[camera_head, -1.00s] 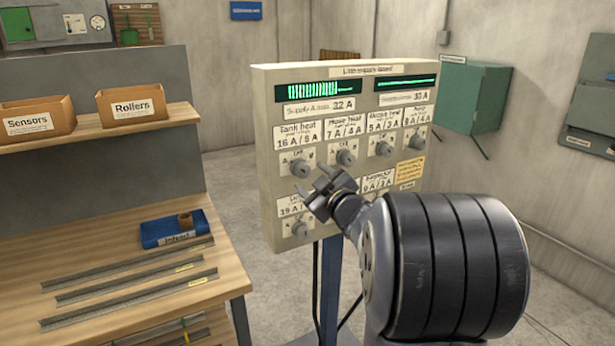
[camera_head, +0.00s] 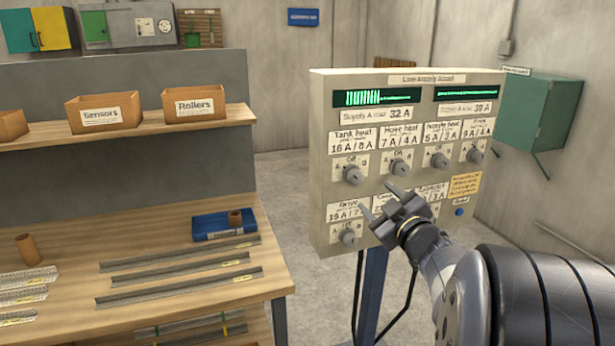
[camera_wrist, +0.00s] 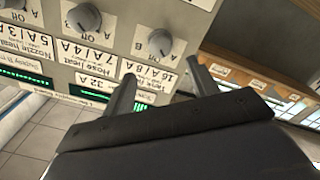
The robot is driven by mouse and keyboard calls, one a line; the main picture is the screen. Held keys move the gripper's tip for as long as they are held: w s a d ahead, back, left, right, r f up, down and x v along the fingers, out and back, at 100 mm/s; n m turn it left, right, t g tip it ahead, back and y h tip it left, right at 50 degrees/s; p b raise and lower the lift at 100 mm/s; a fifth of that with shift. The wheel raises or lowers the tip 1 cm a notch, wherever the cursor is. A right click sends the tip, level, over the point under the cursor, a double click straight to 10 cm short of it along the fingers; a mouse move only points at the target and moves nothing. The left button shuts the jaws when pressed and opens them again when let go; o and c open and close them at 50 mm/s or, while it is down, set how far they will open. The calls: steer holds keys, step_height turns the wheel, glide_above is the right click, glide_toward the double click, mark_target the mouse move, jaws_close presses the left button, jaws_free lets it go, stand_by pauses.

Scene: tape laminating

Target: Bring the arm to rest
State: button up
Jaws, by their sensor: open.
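My gripper (camera_head: 377,200) is open and empty, with its two fingers apart. In the head view it is in front of the lower part of the line supply board (camera_head: 322,150), covering some of the lower labels and knobs. In the wrist view the two fingers (camera_wrist: 163,88) point toward the board's face (camera_wrist: 110,20), which appears upside down. Whether a fingertip touches the board cannot be told. The drive knob (camera_head: 348,237) shows just left of the gripper, and the upper row of knobs, such as the tank heat knob (camera_head: 352,174), is in plain sight.
A wooden workbench (camera_head: 150,240) on the left bears metal strips and a blue tray (camera_head: 196,230). Its shelf holds the Sensors box (camera_head: 103,112) and Rollers box (camera_head: 194,104). A green cabinet (camera_head: 540,112) hangs on the right wall. Floor shows between bench and board.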

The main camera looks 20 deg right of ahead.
mark_target(358, 180)
steer(key=w+p, duration=0.1)
steer(key=w, duration=0.9)
steer(key=shift+w+a, duration=0.1)
steer(key=shift+w, duration=0.05)
